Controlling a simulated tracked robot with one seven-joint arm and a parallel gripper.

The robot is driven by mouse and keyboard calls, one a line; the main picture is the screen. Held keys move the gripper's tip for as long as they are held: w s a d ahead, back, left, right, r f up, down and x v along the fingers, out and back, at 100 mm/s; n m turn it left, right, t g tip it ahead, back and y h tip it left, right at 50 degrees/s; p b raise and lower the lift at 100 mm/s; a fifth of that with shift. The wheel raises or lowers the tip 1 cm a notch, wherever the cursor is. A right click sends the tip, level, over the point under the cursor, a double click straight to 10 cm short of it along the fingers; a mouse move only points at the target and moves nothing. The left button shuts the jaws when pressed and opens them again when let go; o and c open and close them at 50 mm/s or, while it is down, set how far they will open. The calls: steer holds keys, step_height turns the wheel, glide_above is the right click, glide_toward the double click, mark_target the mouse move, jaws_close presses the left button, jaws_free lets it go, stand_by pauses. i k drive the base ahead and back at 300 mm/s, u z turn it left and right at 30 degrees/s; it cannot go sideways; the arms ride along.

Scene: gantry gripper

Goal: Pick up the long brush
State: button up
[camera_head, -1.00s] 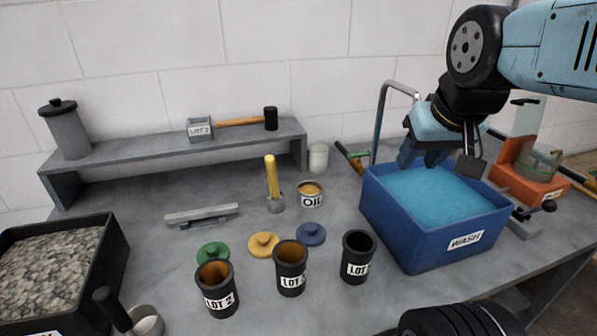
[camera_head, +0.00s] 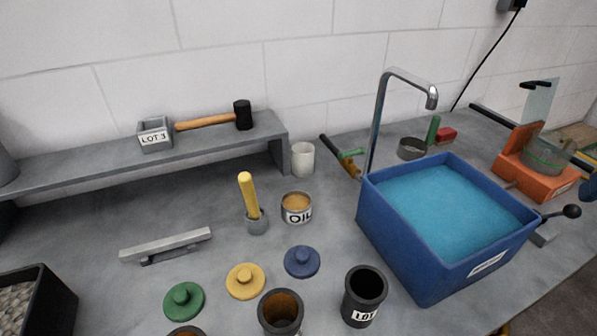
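I cannot pick out the long brush with certainty. A long thin tool (camera_head: 328,145) with a black shaft, a green part and a brass-coloured end lies behind the wash tub, left of the tap. A yellow stick (camera_head: 248,190) stands tilted in a small grey holder (camera_head: 257,222) at mid-table; its lower end is hidden. My gripper is not in view now; only a small blue piece shows at the right edge, and I cannot tell what it is.
The blue wash tub (camera_head: 398,243) full of blue liquid has a tall tap (camera_head: 376,125) behind it. An oil tin (camera_head: 297,208), white cup (camera_head: 303,159), lids and black pots stand left of it. A grey shelf (camera_head: 85,162) bears a mallet (camera_head: 205,122). An orange device (camera_head: 535,182) stands right.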

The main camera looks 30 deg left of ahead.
mark_target(244, 178)
steer(key=u, duration=0.5)
steer(key=i, duration=0.1)
steer(key=z, duration=1.1)
steer(key=k, duration=2.8)
steer(key=u, duration=1)
steer(key=i, duration=1)
steer(key=u, duration=0.05)
